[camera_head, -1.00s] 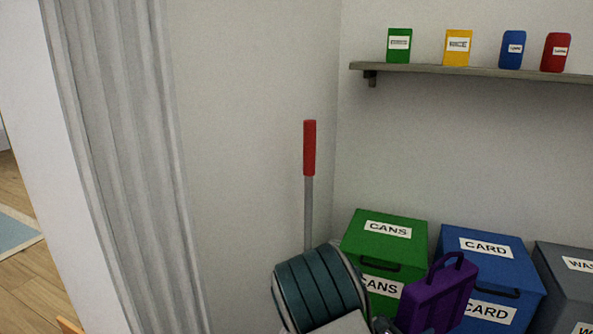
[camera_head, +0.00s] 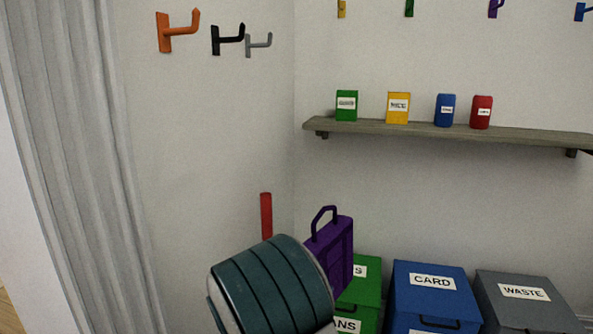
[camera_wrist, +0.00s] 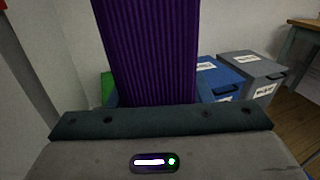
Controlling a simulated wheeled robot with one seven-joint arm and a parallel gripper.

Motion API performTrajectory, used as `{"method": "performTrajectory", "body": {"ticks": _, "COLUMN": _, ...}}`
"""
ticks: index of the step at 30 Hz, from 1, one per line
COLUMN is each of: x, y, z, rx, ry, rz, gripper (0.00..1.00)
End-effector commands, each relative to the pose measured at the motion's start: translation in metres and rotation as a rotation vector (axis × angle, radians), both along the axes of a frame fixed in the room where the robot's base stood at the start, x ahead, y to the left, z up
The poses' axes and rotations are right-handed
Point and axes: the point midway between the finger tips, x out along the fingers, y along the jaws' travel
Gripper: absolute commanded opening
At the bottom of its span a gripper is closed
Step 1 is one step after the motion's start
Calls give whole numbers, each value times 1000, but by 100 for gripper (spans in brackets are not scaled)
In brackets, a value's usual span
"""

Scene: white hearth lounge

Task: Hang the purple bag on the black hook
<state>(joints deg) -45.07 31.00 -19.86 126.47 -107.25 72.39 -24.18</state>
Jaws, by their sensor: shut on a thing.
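The purple bag (camera_head: 334,250) is upright with its handle loop on top, beside the far end of my arm in the head view. In the wrist view the bag (camera_wrist: 150,50) rises as a ribbed purple panel straight from my gripper (camera_wrist: 160,115), which is shut on it. The fingertips are hidden in the head view behind my teal arm link. The black hook (camera_head: 228,40) is on the left wall near the top, between an orange hook (camera_head: 178,30) and a grey hook (camera_head: 258,44). The bag is below and to the right of it, apart from it.
A shelf (camera_head: 440,130) with several small containers runs along the right wall, with more coloured hooks above it. Green (camera_head: 362,290), blue (camera_head: 433,290) and grey (camera_head: 525,300) bins stand below. A red-handled pole (camera_head: 266,215) stands near the corner. A grey curtain (camera_head: 75,150) hangs at left.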

Motion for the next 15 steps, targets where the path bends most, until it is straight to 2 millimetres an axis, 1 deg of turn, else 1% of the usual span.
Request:
{"method": "performTrajectory", "body": {"ticks": 1, "x": 1, "y": 3, "z": 38, "rx": 0, "ry": -2, "rz": 18, "gripper": 15}}
{"method": "performTrajectory", "body": {"ticks": 2, "x": 2, "y": 5, "z": 52, "rx": -3, "ry": 2, "rz": 30, "gripper": 15}}
{"method": "performTrajectory", "body": {"ticks": 3, "x": 2, "y": 8, "z": 70, "rx": -8, "ry": 5, "rz": 45, "gripper": 15}}
{"method": "performTrajectory", "body": {"ticks": 5, "x": 3, "y": 13, "z": 97, "rx": -14, "ry": 9, "rz": 70, "gripper": 15}}
{"method": "performTrajectory", "body": {"ticks": 6, "x": 3, "y": 15, "z": 116, "rx": -19, "ry": 13, "rz": 87, "gripper": 15}}
{"method": "performTrajectory", "body": {"ticks": 8, "x": 3, "y": 19, "z": 144, "rx": -26, "ry": 17, "rz": 111, "gripper": 15}}
{"method": "performTrajectory", "body": {"ticks": 9, "x": 2, "y": 22, "z": 163, "rx": -31, "ry": 20, "rz": 127, "gripper": 15}}
{"method": "performTrajectory", "body": {"ticks": 11, "x": 2, "y": 25, "z": 192, "rx": -39, "ry": 24, "rz": 152, "gripper": 15}}
{"method": "performTrajectory", "body": {"ticks": 12, "x": 1, "y": 27, "z": 211, "rx": -43, "ry": 27, "rz": 167, "gripper": 15}}
{"method": "performTrajectory", "body": {"ticks": 14, "x": -1, "y": 30, "z": 240, "rx": -50, "ry": 30, "rz": 190, "gripper": 15}}
{"method": "performTrajectory", "body": {"ticks": 15, "x": -2, "y": 32, "z": 260, "rx": -55, "ry": 32, "rz": 207, "gripper": 15}}
